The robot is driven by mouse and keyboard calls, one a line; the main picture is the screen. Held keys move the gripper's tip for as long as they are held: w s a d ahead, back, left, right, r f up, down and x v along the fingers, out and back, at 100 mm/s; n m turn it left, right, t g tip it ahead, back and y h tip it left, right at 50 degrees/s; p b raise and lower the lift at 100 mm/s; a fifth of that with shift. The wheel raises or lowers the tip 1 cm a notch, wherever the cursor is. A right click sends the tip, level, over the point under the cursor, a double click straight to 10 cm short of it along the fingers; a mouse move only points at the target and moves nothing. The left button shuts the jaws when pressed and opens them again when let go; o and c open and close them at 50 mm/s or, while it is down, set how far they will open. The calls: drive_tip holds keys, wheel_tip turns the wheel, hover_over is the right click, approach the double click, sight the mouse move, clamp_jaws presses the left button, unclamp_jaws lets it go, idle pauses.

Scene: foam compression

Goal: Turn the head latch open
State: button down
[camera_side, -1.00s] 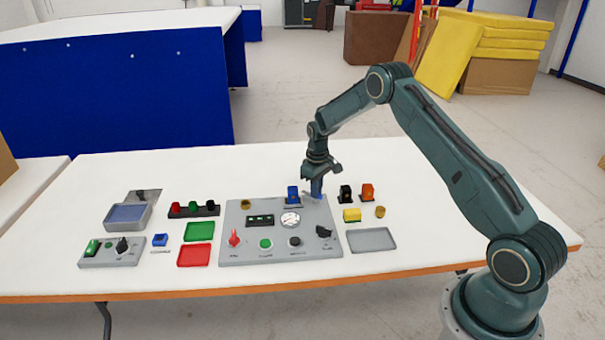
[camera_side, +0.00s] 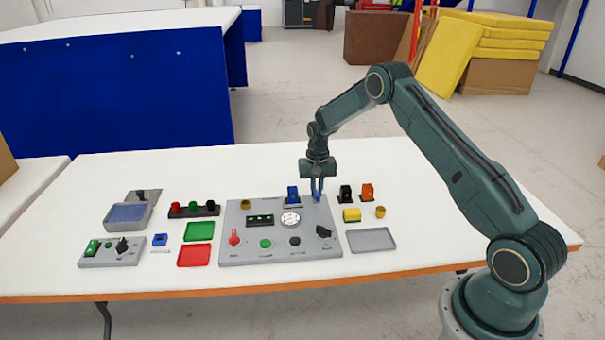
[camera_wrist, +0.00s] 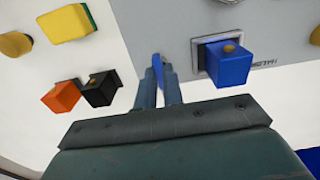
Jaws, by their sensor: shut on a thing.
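My gripper (camera_side: 317,190) points down at the back right corner of the grey panel (camera_side: 233,217). Its two fingers are shut on a small blue latch (camera_side: 316,197). In the wrist view the narrow blue latch (camera_wrist: 158,66) shows between the fingertips of my gripper (camera_wrist: 158,80). The fingers hide most of the latch, so I cannot tell how far it is turned.
A blue block (camera_side: 292,194) stands just left of my fingers; it also shows in the wrist view (camera_wrist: 229,64). Black (camera_side: 345,194) and orange (camera_side: 367,191) blocks stand to the right. A yellow block (camera_side: 352,215) and grey tray (camera_side: 371,239) lie nearer the front.

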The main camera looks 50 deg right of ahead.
sight(317, 193)
idle(0.3)
drive_tip(key=c, duration=1.5)
unclamp_jaws()
drive_tip(key=shift+r, duration=6.95)
